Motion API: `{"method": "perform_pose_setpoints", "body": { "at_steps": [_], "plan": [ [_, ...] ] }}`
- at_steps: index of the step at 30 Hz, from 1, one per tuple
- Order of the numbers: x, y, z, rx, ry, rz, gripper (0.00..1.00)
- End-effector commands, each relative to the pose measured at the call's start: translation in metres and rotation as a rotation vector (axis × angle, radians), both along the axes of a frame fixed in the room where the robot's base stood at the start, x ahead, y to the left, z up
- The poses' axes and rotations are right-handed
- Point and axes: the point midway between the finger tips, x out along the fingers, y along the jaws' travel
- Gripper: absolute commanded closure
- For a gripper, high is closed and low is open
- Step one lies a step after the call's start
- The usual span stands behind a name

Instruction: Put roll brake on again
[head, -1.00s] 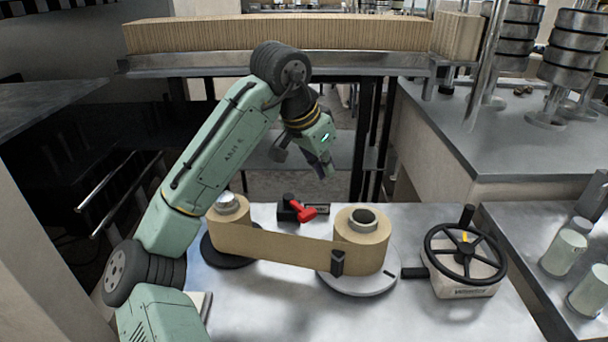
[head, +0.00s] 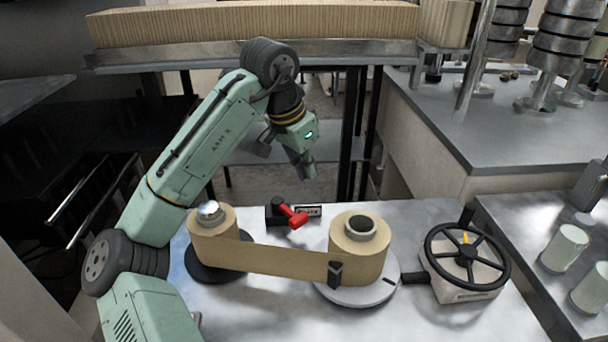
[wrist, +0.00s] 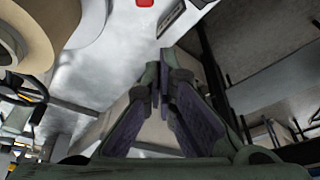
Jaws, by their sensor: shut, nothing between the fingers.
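The roll brake is a red lever (head: 291,216) on a small black block with a label plate, at the back of the metal table. A bit of red (wrist: 144,3) shows at the top edge of the wrist view. My gripper (head: 307,176) hangs above and behind the lever, apart from it, pointing down. In the wrist view its two fingers (wrist: 160,62) are together with nothing between them. A kraft paper roll (head: 357,249) sits on a round light plate in front of the lever, and its web runs left to a smaller roll (head: 213,235) on a black disc.
A black handwheel (head: 466,256) on a pale box stands right of the large roll. A small black clip (head: 335,273) is on the web. A long corrugated stack (head: 260,28) lies on a rack behind. White cylinders (head: 564,248) stand on the right counter.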

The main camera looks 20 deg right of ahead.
Motion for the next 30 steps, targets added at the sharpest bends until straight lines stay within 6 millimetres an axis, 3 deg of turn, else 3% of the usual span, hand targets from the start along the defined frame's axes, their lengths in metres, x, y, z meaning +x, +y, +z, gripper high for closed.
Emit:
{"method": "perform_pose_setpoints", "body": {
  "at_steps": [3,12,21,30],
  "plan": [
    [0.003,-0.007,-0.030,0.002,0.000,0.000,1.00],
    [0.010,-0.024,-0.084,0.001,0.000,0.000,1.00],
    [-0.003,0.009,-0.077,0.000,-0.002,0.002,1.00],
    [-0.005,0.013,-0.075,-0.001,-0.001,0.000,1.00]
  ]
}}
